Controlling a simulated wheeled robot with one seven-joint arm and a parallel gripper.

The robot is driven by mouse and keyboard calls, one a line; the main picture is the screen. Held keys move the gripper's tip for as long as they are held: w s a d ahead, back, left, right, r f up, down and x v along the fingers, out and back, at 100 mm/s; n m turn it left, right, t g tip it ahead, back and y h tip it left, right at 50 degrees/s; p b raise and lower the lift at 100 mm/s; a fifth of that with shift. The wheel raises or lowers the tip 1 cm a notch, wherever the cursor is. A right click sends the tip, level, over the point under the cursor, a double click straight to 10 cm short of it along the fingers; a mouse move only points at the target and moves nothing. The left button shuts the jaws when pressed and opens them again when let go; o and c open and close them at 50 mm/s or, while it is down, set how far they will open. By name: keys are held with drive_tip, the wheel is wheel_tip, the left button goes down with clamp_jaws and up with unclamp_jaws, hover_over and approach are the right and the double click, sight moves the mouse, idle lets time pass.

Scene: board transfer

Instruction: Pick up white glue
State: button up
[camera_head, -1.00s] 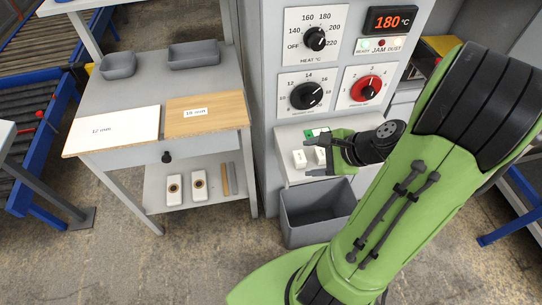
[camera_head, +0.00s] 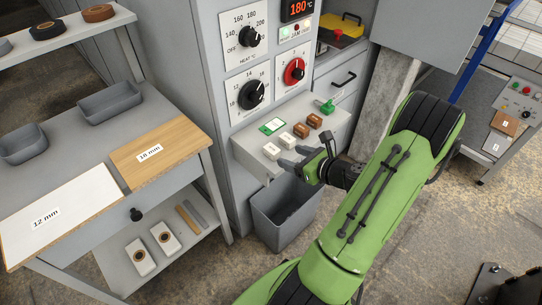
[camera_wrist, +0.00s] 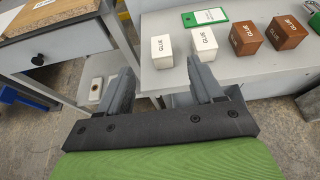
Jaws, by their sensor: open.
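Two white glue blocks stand side by side on the machine's grey shelf: the left white glue (camera_head: 270,151) and the right white glue (camera_head: 286,140). In the wrist view the left white glue (camera_wrist: 162,51) is ahead, between the lines of my fingers, and the right white glue (camera_wrist: 204,44) is just beyond the right finger. My gripper (camera_head: 294,160) is open and empty, close to the shelf's front edge; it also shows in the wrist view (camera_wrist: 160,78). No contact with a block is visible.
Two brown glue blocks (camera_head: 302,130) (camera_head: 315,121) stand right of the white ones. A green-edged card (camera_head: 272,126) lies behind, and a green object (camera_head: 325,106) sits at the shelf's right. A grey bin (camera_head: 285,217) is below. A bench with boards (camera_head: 157,152) stands left.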

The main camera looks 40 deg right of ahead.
sight(273, 156)
drive_tip(key=b+x, duration=0.2)
drive_tip(key=x, duration=0.7)
drive_tip(key=shift+w+f, duration=0.25)
drive_tip(key=shift+f, duration=0.05)
drive_tip(key=shift+r, duration=0.1)
drive_tip(key=c, duration=1.1)
